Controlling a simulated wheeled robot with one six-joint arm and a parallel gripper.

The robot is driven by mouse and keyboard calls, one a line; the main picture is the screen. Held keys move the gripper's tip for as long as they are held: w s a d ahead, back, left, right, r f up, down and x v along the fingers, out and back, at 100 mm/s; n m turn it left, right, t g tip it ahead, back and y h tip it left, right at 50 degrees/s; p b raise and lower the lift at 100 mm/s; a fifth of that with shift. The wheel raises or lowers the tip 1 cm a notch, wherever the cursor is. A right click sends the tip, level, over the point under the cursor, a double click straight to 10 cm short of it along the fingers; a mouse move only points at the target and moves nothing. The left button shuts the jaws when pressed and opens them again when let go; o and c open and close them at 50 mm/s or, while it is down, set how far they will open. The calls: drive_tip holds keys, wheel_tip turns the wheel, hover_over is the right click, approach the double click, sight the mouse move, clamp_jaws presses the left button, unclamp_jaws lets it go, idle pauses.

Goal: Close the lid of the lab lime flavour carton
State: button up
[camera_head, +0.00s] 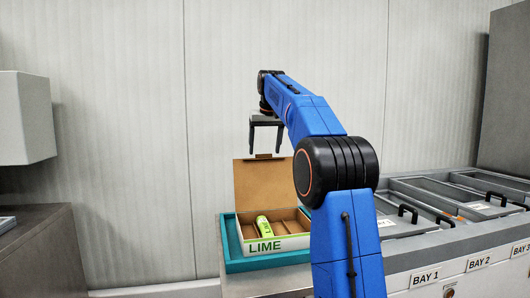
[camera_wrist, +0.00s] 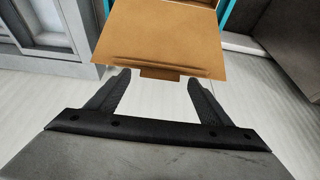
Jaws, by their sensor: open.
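The lime carton (camera_head: 277,245) is a white box with green LIME lettering on its front. Its brown cardboard lid (camera_head: 262,181) stands open, upright at the back of the carton. A green and white tube (camera_head: 264,227) leans in the carton; part of the carton's right side is hidden behind my arm. My gripper (camera_head: 265,156) is open and empty, pointing down just above the lid's top edge. In the wrist view the lid (camera_wrist: 165,40) fills the top middle, with its tab edge near my open fingertips (camera_wrist: 158,77). I cannot tell whether they touch.
The carton sits in a teal tray (camera_head: 231,243) on the counter. To the right are lidded bays with black handles, labelled BAY 1 (camera_head: 425,278), BAY 2 (camera_head: 480,262) and BAY 3. A grey cabinet (camera_head: 28,250) stands at the left. The wall is behind.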

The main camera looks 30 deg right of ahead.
drive_tip(key=shift+w+d+f, duration=0.1)
drive_tip(key=shift+w+f, duration=0.15)
drive_tip(key=shift+f, duration=0.4)
drive_tip(key=shift+c, duration=0.5)
drive_tip(key=c, duration=1.4)
drive_tip(key=shift+s, duration=0.15)
